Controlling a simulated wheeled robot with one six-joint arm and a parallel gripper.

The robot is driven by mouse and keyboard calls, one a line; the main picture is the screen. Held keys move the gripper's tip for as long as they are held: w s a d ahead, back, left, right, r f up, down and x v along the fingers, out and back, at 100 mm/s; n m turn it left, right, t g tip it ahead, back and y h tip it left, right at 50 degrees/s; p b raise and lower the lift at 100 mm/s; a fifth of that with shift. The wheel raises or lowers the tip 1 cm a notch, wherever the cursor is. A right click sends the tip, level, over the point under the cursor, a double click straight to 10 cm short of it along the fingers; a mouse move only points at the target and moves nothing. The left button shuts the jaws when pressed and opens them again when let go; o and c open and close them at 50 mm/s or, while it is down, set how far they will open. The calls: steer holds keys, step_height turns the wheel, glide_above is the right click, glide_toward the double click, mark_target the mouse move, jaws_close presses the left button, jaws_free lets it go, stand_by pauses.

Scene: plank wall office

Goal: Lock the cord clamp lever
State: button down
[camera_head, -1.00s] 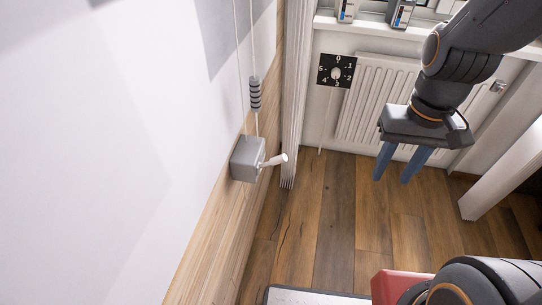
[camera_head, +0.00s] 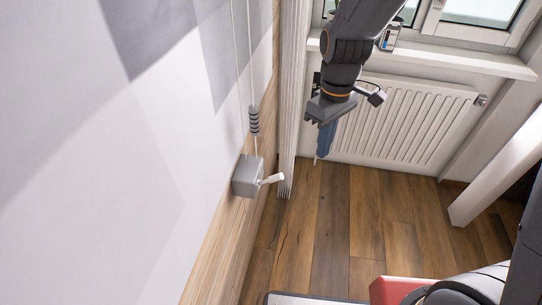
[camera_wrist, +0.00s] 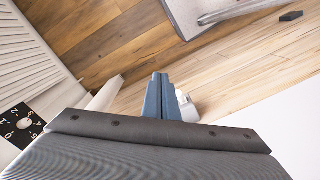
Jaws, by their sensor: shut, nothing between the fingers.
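The cord clamp is a grey box (camera_head: 243,176) fixed low on the left wall, with a short white lever (camera_head: 271,179) sticking out to the right and tilted slightly up. Two cords (camera_head: 252,60) run down toward it, with a dark ribbed grip (camera_head: 254,121) just above the box. My gripper (camera_head: 325,152) hangs right of the lever and apart from it, its blue fingers together and empty. In the wrist view the blue fingers (camera_wrist: 162,84) point ahead, and a pale piece (camera_wrist: 187,106), probably part of the clamp, is partly hidden behind them.
A white radiator (camera_head: 405,118) stands under the window sill at the back. White pleated curtain or trim (camera_head: 289,100) runs beside the wall, right behind the clamp. A black numbered dial plate (camera_wrist: 20,124) shows in the wrist view. Open wood floor (camera_head: 340,225) lies below.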

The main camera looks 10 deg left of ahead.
steer(key=w+a+n+p, duration=0.1)
steer(key=a+n+p, duration=0.3)
steer(key=a, duration=0.9)
steer(key=n, duration=0.3)
steer(key=shift+w, duration=0.3)
steer(key=shift+d, duration=0.1)
steer(key=p, duration=0.4)
glide_above(271, 180)
steer(key=w, duration=0.2)
steer(key=f, duration=0.9)
steer(key=shift+s+f, duration=0.2)
steer(key=shift+f, duration=0.2)
steer(key=shift+d+b, duration=0.15)
steer(key=shift+b, duration=0.15)
